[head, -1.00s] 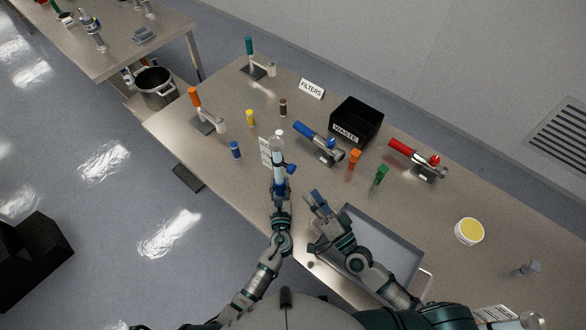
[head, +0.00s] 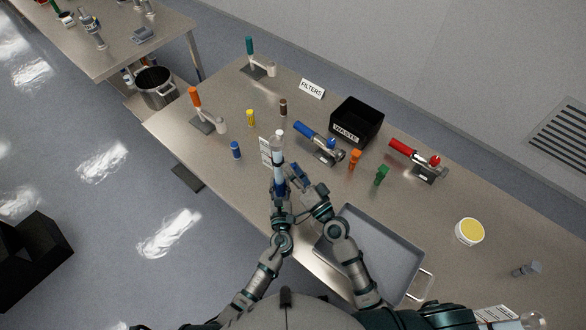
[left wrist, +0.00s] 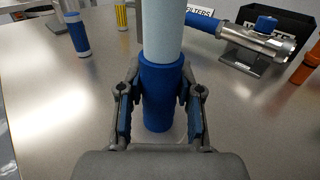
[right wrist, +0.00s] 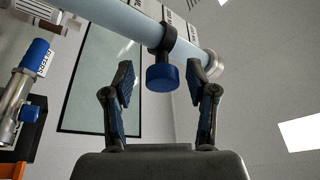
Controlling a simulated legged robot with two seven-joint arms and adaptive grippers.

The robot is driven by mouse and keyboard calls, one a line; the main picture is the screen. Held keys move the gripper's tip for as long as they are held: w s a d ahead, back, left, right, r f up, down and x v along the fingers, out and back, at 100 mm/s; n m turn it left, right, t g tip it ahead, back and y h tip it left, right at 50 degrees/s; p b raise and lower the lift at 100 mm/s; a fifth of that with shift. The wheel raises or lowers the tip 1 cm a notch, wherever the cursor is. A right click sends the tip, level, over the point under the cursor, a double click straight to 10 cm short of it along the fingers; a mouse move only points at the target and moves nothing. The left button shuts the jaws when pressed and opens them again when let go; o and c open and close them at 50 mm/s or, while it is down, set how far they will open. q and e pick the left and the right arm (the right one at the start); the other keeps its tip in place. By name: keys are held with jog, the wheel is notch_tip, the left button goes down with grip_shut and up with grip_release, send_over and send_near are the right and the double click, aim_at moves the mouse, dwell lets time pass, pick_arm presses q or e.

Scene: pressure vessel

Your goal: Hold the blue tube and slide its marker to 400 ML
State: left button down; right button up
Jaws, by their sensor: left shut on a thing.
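The tube (head: 278,152) stands in front of me, pale with a blue lower grip (left wrist: 160,85). My left gripper (left wrist: 160,98) is shut on that blue grip, one finger on each side. The tube's marker is a dark collar (right wrist: 166,36) around the tube with a blue knob (right wrist: 162,77). My right gripper (right wrist: 164,82) is open, with the knob between its fingertips and a gap on both sides. In the head view my right gripper (head: 298,175) is just right of the tube and covers much of the knob. I cannot read the tube's scale.
A metal tray (head: 405,258) lies below my right arm. A blue-handled valve (head: 318,143), a black waste box (head: 358,112), and orange (head: 354,160) and green (head: 381,175) pieces stand to the right. A small blue cylinder (head: 235,150) stands left.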

aim_at(293, 166)
grip_shut()
pick_arm(q)
jog(key=shift+d, duration=0.1)
pick_arm(e)
notch_tip(293, 166, up, 4)
jog(key=shift+r, duration=0.55)
jog(key=shift+o, duration=0.5)
grip_release()
jog(key=shift+s+f, duration=0.1)
jog(key=v, duration=1.2)
jog(key=shift+d, duration=0.1)
